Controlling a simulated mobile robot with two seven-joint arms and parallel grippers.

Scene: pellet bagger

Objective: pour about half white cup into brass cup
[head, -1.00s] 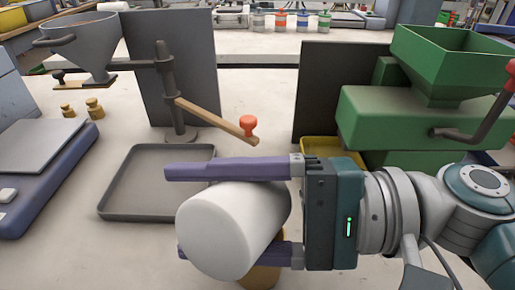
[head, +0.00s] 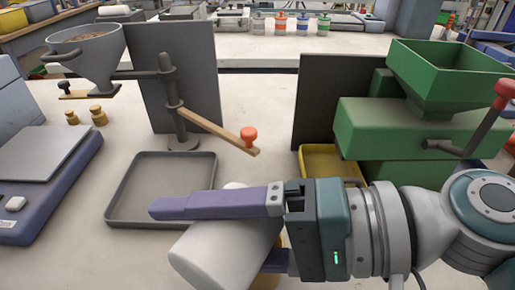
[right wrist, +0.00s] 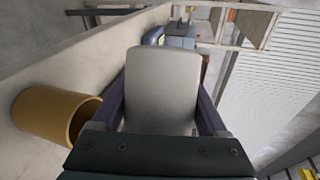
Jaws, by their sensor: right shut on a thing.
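My right gripper (head: 205,238) is shut on the white cup (head: 225,258), with one purple finger on each side of it. The cup lies strongly tilted in the head view, its closed end towards the lower left; its mouth and contents are hidden. In the right wrist view the white cup (right wrist: 162,90) fills the middle between the fingers. The brass cup (right wrist: 50,115) stands beside it in that view, with its opening showing. In the head view only a sliver of the brass cup (head: 264,283) shows below the gripper. My left gripper is not in view.
A grey tray (head: 112,205) lies behind the cup, with a stand and wooden lever (head: 215,127) beyond. A scale (head: 40,190) is at left. A green machine (head: 400,130) with a yellow tray (head: 322,160) stands at the back right. Two brass weights (head: 98,115) sit near the funnel (head: 85,55).

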